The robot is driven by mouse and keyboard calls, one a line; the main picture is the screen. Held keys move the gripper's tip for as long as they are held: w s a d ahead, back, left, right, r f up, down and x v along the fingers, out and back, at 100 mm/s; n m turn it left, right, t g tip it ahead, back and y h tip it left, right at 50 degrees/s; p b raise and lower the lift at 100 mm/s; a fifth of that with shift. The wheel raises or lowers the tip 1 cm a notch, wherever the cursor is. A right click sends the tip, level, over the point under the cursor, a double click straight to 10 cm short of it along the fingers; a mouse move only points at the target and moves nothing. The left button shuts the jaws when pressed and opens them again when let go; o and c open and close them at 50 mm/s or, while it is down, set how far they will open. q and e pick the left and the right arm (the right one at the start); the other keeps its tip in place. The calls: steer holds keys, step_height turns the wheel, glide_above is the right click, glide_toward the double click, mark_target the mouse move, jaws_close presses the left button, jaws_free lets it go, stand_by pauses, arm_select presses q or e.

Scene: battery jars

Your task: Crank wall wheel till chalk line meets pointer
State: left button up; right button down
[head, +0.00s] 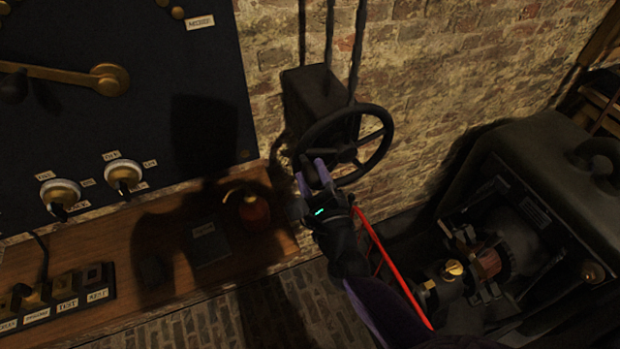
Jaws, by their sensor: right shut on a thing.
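The dark wall wheel (346,153) is mounted in front of a dark box on the brick wall, with a round rim and spokes. My right gripper (312,174) is at the lower left of the wheel and is shut on its rim or a grip there; the fingers hide which. I cannot make out a chalk line or a pointer on or around the wheel. My left gripper is not in view.
A dark panel (120,120) with a brass lever and two round switches (123,175) is at left. A wooden shelf (130,255) below it holds a red, round-bodied object (253,208) and a dark book-like object (210,244). A dark-cased machine (545,160) stands at right.

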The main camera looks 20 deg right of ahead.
steer(key=shift+d+r+m+h+p, duration=0.15)
steer(key=shift+d+r+m+p, duration=0.1)
steer(key=shift+r+m, duration=0.35)
steer(key=shift+d+r+m+h+p, duration=0.15)
steer(key=shift+d+r+m+p, duration=0.2)
steer(key=shift+m, duration=0.35)
steer(key=shift+a+r, duration=0.1)
steer(key=shift+c, duration=1.2)
jaws_free()
steer(key=s+f+b, duration=0.1)
steer(key=s+b, duration=0.1)
steer(key=s, duration=0.7)
steer(key=shift+s+f, duration=0.2)
steer(key=shift+s, duration=0.2)
steer(key=shift+a, duration=0.1)
